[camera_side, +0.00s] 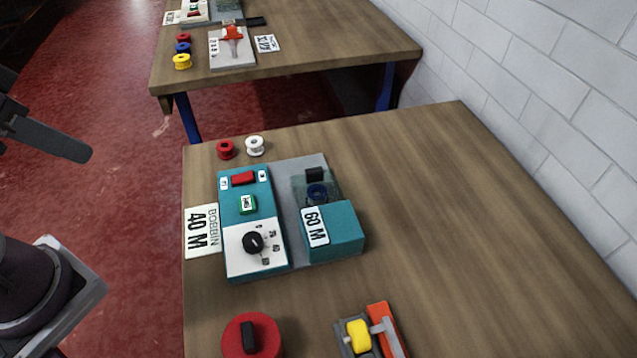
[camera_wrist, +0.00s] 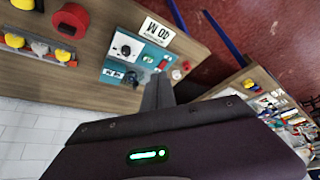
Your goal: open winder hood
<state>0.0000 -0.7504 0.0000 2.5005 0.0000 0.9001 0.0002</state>
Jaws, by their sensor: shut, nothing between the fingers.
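The winder (camera_side: 245,215) is a teal machine on a grey plate on the near table, with a black knob, a red switch and a small green display. It also shows in the wrist view (camera_wrist: 137,52). A clear hood (camera_side: 300,188), hard to make out, appears to sit down over a dark blue bobbin (camera_side: 317,193). A black block (camera_side: 314,174), perhaps its handle, is at the hood's far end. My gripper (camera_side: 82,153) is at the left over the red floor, well apart from the winder. In the wrist view its fingers (camera_wrist: 158,85) are together and empty.
A teal box marked 60 M (camera_side: 340,232) adjoins the hood. A 40 M card (camera_side: 202,232), a red spool (camera_side: 226,149) and a white spool (camera_side: 255,146) lie nearby. The table's right side is clear, beside a wall.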

